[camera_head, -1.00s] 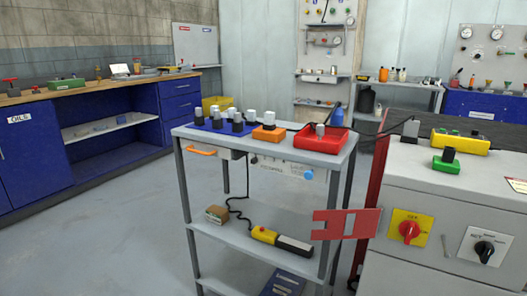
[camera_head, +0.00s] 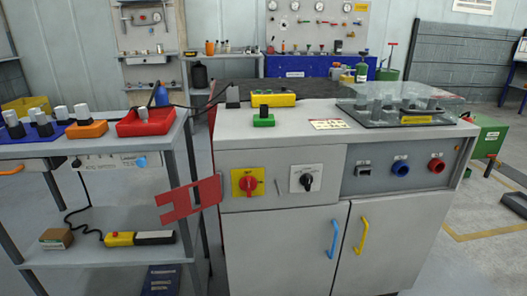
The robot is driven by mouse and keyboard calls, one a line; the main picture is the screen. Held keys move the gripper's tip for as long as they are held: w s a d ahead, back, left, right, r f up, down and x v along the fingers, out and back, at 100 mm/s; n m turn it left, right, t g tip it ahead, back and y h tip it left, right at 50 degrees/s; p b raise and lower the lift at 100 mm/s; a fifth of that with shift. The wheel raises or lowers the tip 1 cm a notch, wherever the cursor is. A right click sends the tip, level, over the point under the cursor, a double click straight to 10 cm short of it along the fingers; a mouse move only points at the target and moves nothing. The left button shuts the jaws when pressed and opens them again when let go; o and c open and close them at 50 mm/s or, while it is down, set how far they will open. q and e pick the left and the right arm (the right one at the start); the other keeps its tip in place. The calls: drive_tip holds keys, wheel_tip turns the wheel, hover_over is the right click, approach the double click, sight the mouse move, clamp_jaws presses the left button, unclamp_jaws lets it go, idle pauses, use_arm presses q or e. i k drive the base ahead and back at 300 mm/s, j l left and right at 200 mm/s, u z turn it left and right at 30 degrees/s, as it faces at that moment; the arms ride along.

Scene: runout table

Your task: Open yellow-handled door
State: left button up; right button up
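The door with the yellow handle (camera_head: 362,236) is the right-hand door (camera_head: 397,245) of a grey cabinet (camera_head: 268,160). It looks shut. The handle is a vertical yellow bar near the door's left edge. Just left of it, a blue handle (camera_head: 333,238) is on the neighbouring door (camera_head: 283,250), which also looks shut. Neither of my grippers shows in the head view, so their state is hidden.
A grey shelf cart (camera_head: 95,258) with an orange tray (camera_head: 86,130) and a red tray (camera_head: 146,122) stands at the left. A red slotted plate (camera_head: 190,200) juts out between cart and cabinet. A green box (camera_head: 487,138) stands at the right, beside open floor (camera_head: 480,205).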

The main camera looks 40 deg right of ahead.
sight(387, 242)
drive_tip(key=z, duration=2.2)
